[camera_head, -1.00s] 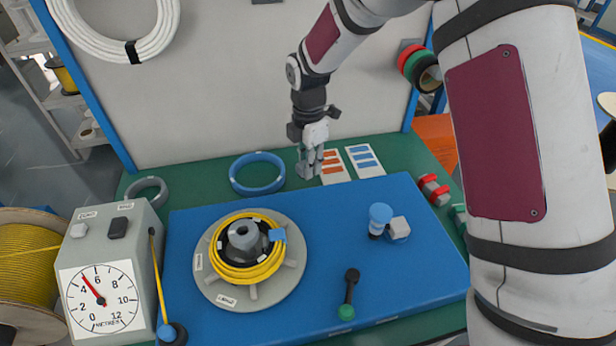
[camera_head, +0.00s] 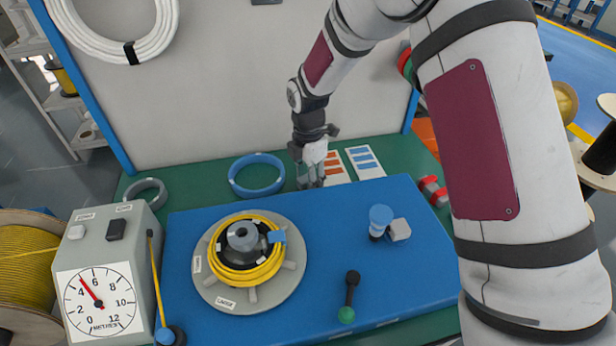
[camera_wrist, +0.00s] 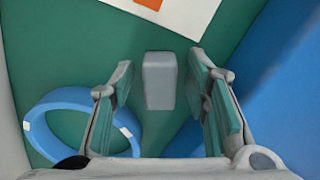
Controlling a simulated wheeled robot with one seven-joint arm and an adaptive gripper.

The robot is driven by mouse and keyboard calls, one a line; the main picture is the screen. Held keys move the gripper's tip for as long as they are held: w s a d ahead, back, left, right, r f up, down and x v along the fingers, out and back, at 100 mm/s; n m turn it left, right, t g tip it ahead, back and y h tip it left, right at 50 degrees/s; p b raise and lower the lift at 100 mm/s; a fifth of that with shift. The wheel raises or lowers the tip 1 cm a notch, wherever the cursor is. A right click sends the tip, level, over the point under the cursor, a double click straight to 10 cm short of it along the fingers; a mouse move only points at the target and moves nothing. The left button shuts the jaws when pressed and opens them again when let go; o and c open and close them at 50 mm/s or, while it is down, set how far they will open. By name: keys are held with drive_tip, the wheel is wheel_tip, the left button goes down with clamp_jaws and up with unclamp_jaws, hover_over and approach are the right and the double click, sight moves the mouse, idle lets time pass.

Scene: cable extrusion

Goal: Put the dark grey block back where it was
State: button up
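A plain grey block (camera_wrist: 160,80) shows in the wrist view, between the two fingers of my gripper (camera_wrist: 160,88). The fingers are open, with a gap on each side of the block. The block appears over the green tabletop close to the blue board; I cannot tell its exact height. In the head view my gripper (camera_head: 311,181) points down at the back edge of the blue board, and the block cannot be made out there. A dark block-like piece (camera_head: 116,229) sits on top of the grey meter box (camera_head: 138,250) at left.
A blue ring (camera_head: 257,190) lies left of my gripper. Orange-marked and blue-marked cards (camera_head: 366,160) lie to its right.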

drive_tip(key=shift+r, duration=0.1)
wheel_tip(320, 180, up, 12)
drive_tip(key=shift+p, duration=0.45)
drive_tip(key=shift+r, duration=0.15)
drive_tip(key=s+d+r+m+t, duration=0.1)
drive_tip(key=s+d+r+m, duration=1.1)
drive_tip(key=s+r, duration=0.35)
drive_tip(key=s+d+m, duration=0.2)
drive_tip(key=s+m, duration=0.4)
drive_tip(key=s, duration=0.4)
drive_tip(key=s+d+f+m+t, duration=0.1)
drive_tip(key=s+d+m, duration=0.2)
drive_tip(key=s+m, duration=0.3)
drive_tip(key=s, duration=0.4)
drive_tip(key=shift+d+f+m, duration=0.15)
drive_tip(key=shift+f+m, duration=0.05)
drive_tip(key=shift+m, duration=0.2)
